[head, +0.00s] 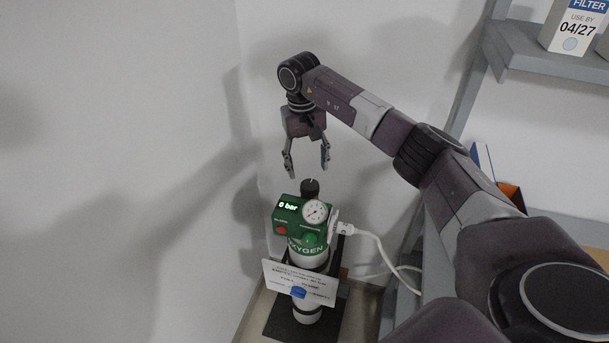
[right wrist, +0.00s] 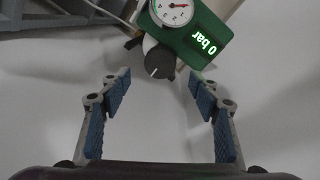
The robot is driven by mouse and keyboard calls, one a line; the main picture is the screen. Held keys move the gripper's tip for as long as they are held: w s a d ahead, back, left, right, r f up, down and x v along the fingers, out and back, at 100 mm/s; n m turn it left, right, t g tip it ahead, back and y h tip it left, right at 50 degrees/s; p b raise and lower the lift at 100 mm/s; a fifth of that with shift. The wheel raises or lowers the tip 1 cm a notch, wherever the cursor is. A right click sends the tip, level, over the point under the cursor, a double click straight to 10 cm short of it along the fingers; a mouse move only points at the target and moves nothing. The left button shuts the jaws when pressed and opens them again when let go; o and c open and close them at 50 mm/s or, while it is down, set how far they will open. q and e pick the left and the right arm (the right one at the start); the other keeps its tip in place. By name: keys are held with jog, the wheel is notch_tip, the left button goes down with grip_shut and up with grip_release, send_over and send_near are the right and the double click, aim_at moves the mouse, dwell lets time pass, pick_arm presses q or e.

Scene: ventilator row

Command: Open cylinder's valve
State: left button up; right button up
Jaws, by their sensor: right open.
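The oxygen cylinder (head: 308,261) stands upright in the corner, with a green head (head: 290,214) that carries a dial gauge (head: 314,211) and a lit display reading "0 bar". A black valve knob (head: 310,188) with a white mark is on top; it also shows in the right wrist view (right wrist: 159,62). My right gripper (head: 308,172) is open and empty, above the knob and apart from it. In the right wrist view my right gripper (right wrist: 160,84) has its fingers spread, with the knob just beyond the fingertips. My left gripper is not in view.
A white hose (head: 381,250) runs from the cylinder's connector to the right. A paper sign (head: 300,283) hangs on the cylinder's front. Walls stand close behind and to the left. A grey shelf (head: 545,50) with a filter box (head: 572,27) is at the right.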

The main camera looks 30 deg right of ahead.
aim_at(309, 184)
jog(key=f, duration=0.2)
jog(key=f+p, duration=0.1)
jog(key=f, duration=0.1)
jog(key=shift+s+d+f, duration=0.1)
jog(key=shift+s, duration=0.2)
jog(key=shift+w+f, duration=0.25)
jog(key=shift+f, duration=0.55)
jog(key=shift+s+d, duration=0.1)
jog(key=shift+f, duration=0.1)
jog(key=c, duration=0.9)
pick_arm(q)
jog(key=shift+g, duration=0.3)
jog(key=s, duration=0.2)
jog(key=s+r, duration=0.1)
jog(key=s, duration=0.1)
pick_arm(e)
jog(key=shift+c, duration=1.3)
